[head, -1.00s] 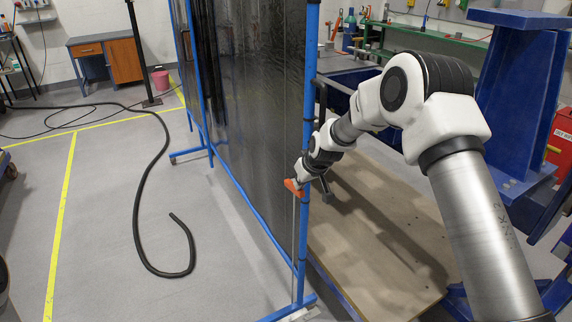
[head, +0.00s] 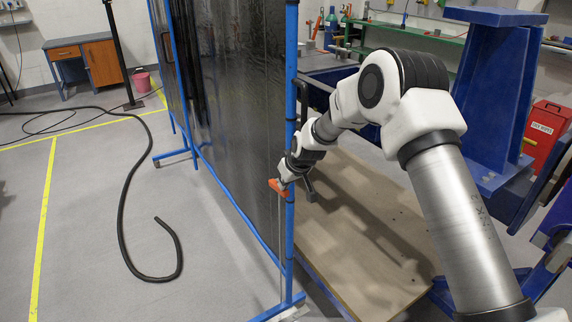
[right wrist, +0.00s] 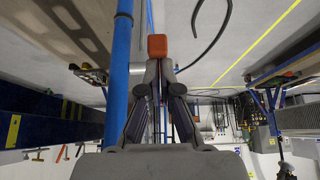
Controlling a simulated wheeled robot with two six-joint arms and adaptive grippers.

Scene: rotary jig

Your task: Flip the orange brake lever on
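The orange brake lever (head: 278,187) sits low on the blue upright post at the near end of the dark screen. It points to the left of the post in the head view. My right gripper (head: 284,179) is right at the lever, close to the post. In the right wrist view the lever's orange end (right wrist: 157,45) shows just beyond the fingertips of my right gripper (right wrist: 159,66). The fingers are drawn together with only a narrow gap, and I see nothing held between them. Whether the tips touch the lever is hard to tell. My left gripper is out of view.
The blue post (head: 290,120) and dark screen (head: 235,110) stand beside my right gripper. A wooden board (head: 360,230) lies to the right, near a blue steel frame (head: 490,110). A black hose (head: 122,215) lies on the open floor at left.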

